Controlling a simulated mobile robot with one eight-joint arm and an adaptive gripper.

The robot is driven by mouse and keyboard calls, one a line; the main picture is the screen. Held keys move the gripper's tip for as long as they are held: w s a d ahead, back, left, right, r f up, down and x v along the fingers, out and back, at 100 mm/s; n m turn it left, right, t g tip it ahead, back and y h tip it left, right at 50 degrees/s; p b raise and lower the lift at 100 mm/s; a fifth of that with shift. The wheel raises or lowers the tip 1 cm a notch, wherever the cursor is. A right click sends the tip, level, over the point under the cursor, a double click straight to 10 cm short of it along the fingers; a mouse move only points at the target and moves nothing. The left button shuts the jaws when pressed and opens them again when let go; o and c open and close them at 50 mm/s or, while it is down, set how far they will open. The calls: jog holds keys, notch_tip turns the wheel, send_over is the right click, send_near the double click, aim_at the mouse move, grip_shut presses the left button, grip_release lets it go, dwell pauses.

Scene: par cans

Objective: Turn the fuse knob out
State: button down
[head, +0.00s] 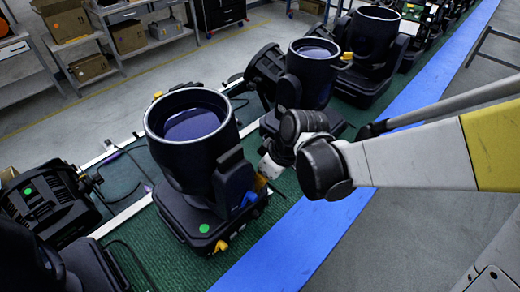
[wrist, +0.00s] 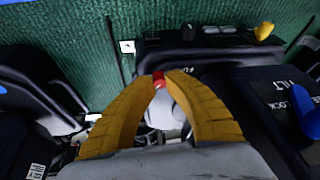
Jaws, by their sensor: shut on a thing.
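The fuse knob (wrist: 159,80) shows as a small red piece between my fingertips in the wrist view. Beside it, a black panel carries partly covered white lettering that starts "FU". My gripper (wrist: 159,77) is shut on the knob, with its two yellow fingers on either side of it. Most of the knob is hidden by the fingers. In the head view, my gripper (head: 260,183) is at the side of the nearest upright black par can (head: 190,130), low by its base (head: 190,222). The knob itself is hidden there.
A blue knob (wrist: 308,118) by "TILT" lettering is right of my gripper. A yellow knob (wrist: 264,31) sits at the panel's far edge. Another par can (head: 312,75) stands behind. A blue strip (head: 290,240) runs along the green mat (head: 135,240).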

jog(key=c, duration=1.3)
grip_release()
jog(key=shift+c, duration=0.2)
jog(key=v, duration=1.2)
